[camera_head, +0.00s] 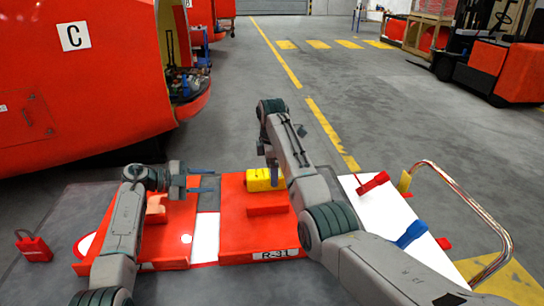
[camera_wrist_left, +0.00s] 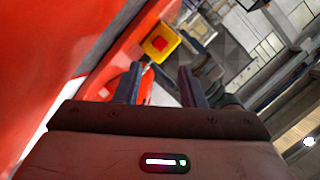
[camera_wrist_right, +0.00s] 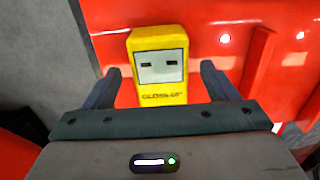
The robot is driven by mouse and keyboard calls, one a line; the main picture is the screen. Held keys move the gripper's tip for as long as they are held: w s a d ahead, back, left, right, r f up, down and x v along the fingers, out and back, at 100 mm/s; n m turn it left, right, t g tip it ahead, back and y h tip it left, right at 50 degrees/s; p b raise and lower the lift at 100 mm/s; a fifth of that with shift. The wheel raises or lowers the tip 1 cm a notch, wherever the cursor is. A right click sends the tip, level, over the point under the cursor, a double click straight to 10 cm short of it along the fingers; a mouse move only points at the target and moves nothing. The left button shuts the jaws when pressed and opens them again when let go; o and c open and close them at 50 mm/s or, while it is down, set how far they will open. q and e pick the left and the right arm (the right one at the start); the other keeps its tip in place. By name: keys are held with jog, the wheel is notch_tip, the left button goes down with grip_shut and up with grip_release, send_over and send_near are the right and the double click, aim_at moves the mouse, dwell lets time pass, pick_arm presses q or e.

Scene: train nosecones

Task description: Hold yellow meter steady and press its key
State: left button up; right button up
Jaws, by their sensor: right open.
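The yellow meter (camera_head: 264,180) stands on the red panel of the workbench, near its far edge. In the right wrist view the meter (camera_wrist_right: 158,65) shows a pale face with two dark slots and lettering below. My right gripper (camera_wrist_right: 160,70) is open, with one finger on each side of the meter; gaps show between meter and fingers. My left gripper (camera_head: 213,181) is open and empty, to the left of the meter and apart from it.
A red handle (camera_head: 373,183), a blue piece (camera_head: 411,234) and a metal rail (camera_head: 480,205) are at the right. A red train nosecone (camera_head: 85,85) stands behind left.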

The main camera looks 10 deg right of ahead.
jog(key=shift+f, duration=1.5)
jog(key=c, duration=1.3)
pick_arm(q)
jog(key=shift+r, duration=0.25)
pick_arm(e)
jog(key=shift+f, duration=0.1)
pick_arm(q)
grip_shut()
pick_arm(e)
jog(key=shift+s, duration=0.1)
jog(key=shift+f, duration=0.15)
